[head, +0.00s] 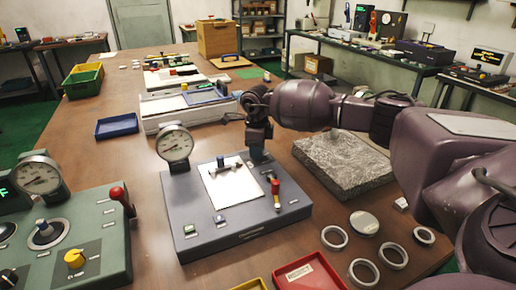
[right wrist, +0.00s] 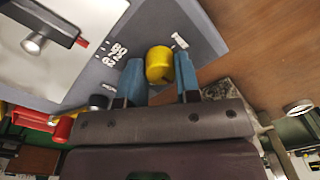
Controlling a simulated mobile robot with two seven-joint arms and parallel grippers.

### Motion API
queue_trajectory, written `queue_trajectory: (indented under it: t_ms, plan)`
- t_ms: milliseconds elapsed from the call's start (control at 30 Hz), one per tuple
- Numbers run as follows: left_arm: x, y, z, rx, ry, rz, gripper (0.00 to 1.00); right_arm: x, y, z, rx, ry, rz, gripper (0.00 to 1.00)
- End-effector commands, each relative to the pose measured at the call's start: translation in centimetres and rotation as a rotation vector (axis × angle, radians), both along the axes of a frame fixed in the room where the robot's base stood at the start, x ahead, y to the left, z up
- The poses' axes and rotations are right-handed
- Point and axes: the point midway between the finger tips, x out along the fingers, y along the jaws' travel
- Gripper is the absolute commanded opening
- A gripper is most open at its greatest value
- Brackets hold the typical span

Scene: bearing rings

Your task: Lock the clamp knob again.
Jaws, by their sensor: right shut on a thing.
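The grey fixture (head: 290,212) stands on the table with a dial gauge (head: 174,145) at its left back corner and a white plate on top. My right gripper (head: 258,152) is at the fixture's back right corner and hides the knob there in the head view. In the right wrist view the yellow clamp knob (right wrist: 158,63) sits between the two blue fingertips of my right gripper (right wrist: 161,82), which are shut on it. Printed numbers lie beside the knob on the grey surface (right wrist: 207,42). The knob's lock position cannot be read. My left gripper is not in view.
A red-handled lever (head: 276,194) stands at the fixture's right. A stone slab (head: 342,168) lies right of it, with several metal rings (head: 363,272) in front. Red (head: 308,275) and yellow trays lie at the front.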

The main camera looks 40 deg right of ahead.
Motion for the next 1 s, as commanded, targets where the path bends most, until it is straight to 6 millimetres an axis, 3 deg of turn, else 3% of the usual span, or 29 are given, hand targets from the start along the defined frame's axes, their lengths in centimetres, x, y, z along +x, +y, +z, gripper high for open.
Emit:
queue_trajectory:
  t_ms: [500, 533, 667, 1000]
  plan:
    - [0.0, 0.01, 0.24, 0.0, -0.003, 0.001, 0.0, 0.0, -0.03, -0.01, 0.0, 0.0, -0.018, 0.07]
    - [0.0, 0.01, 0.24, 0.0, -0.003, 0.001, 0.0, 0.0, -0.03, -0.01, 0.0, 0.0, -0.018, 0.35]
    - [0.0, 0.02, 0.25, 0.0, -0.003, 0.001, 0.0, 0.0, -0.03, -0.01, 0.0, 0.0, -0.017, 0.55]
    - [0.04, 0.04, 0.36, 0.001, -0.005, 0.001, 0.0, 0.01, -0.01, 0.35, 0.0, -0.001, -0.016, 0.56]
